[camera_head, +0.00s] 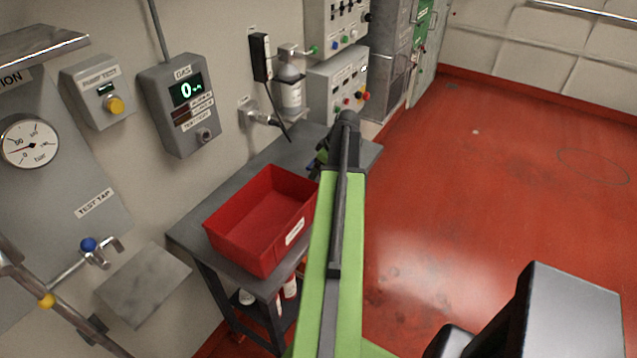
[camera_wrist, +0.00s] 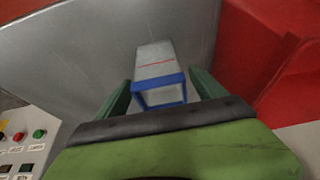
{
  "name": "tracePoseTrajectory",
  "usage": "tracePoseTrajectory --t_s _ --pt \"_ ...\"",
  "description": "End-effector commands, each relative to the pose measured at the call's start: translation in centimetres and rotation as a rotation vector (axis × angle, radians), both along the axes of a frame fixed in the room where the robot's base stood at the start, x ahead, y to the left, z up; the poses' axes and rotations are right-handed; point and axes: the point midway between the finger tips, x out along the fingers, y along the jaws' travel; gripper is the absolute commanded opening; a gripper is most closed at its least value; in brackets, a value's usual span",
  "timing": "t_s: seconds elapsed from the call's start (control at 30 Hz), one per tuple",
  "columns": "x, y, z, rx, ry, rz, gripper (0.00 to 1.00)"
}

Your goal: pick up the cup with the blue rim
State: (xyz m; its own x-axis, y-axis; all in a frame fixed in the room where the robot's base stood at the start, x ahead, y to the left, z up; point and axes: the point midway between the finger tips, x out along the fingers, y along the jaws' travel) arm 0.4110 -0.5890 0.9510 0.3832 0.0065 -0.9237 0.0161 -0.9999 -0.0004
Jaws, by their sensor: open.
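The cup with the blue rim (camera_wrist: 155,70) is in the middle of the wrist view. It is a pale grey cup with a thin red line on its side, on the grey table top (camera_wrist: 100,45). Its blue rim faces my camera. My gripper (camera_wrist: 160,84) is open, with one green finger on each side of the rim. I cannot tell whether the fingers touch the cup. In the head view my arm hides most of the gripper and I cannot make out the cup.
A red bin (camera_head: 231,230) stands on the grey table (camera_head: 190,222), and its red wall also shows at the right of the wrist view (camera_wrist: 250,45). A wall panel with buttons (camera_head: 340,85) is behind the table. Open red floor (camera_head: 480,190) lies to the right.

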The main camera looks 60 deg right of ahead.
Motion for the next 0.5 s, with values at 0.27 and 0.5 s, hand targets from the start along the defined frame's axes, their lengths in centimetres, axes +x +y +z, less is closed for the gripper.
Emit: tracePoseTrajectory --t_s 0.27,0.5 --pt "1.5 0.1 -3.1 -0.001 0.0 0.0 0.8" --pt "1.4 0.1 -2.9 -0.001 0.0 0.0 0.66"
